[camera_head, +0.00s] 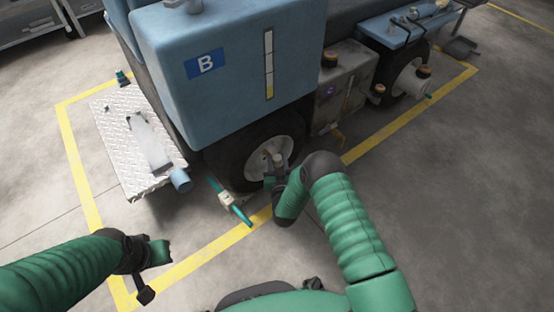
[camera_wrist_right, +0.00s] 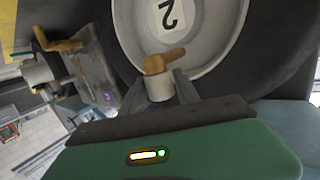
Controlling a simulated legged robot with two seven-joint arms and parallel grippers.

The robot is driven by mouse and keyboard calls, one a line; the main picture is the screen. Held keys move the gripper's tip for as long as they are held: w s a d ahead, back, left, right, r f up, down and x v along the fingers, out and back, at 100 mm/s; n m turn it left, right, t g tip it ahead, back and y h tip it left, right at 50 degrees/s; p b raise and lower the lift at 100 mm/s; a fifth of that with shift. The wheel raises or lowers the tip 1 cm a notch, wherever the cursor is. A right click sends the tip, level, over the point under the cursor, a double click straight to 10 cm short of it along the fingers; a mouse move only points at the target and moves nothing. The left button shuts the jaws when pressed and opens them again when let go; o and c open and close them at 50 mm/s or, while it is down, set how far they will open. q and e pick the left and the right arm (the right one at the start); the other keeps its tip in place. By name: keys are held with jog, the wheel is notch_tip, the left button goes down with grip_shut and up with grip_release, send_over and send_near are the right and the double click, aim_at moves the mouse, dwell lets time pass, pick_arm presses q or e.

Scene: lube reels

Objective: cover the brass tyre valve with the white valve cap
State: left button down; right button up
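The white valve cap (camera_wrist_right: 160,89) is between the fingertips of my right gripper (camera_wrist_right: 160,92) in the right wrist view, and the fingers are shut on it. The brass tyre valve (camera_wrist_right: 165,61) lies directly beyond the cap, its bent stem pointing right, in front of the pale wheel rim (camera_wrist_right: 207,50). The two overlap in the picture; I cannot tell whether the cap is seated. In the head view my right gripper (camera_head: 275,170) is at the wheel (camera_head: 258,157). My left gripper (camera_head: 156,272) is open and empty at lower left.
A blue tank (camera_head: 225,65) marked B overhangs the wheel. A tread-plate step (camera_head: 120,120) is at the left. A grey box (camera_head: 345,80) is right of the wheel. Floor inside and outside the yellow line is mostly clear.

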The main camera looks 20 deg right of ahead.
jog(key=o, duration=0.3)
jog(key=shift+o, duration=0.2)
jog(key=shift+s+r+p, duration=0.1)
jog(key=shift+s+p, duration=0.2)
jog(key=shift+s, duration=0.05)
jog(key=p+v, duration=0.7)
jog(key=v, duration=0.9)
